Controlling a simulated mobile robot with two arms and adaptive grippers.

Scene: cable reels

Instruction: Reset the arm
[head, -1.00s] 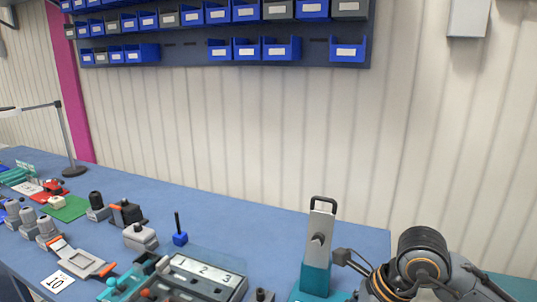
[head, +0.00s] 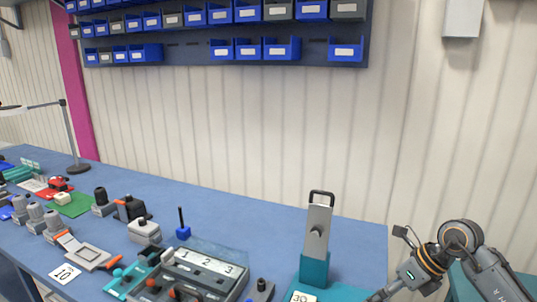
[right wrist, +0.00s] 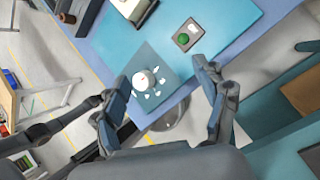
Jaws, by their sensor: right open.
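My right arm shows at the lower right of the head view, with a black and orange wrist joint (head: 432,258). My left gripper is in neither view.
The teal and grey stand (head: 316,240) is near the blue bench's right end. A numbered tray (head: 205,262), grey blocks and a card marked 10 (head: 65,273) fill the front left. Bare bench (head: 250,220) lies behind. Blue bins (head: 262,48) hang on the wall.

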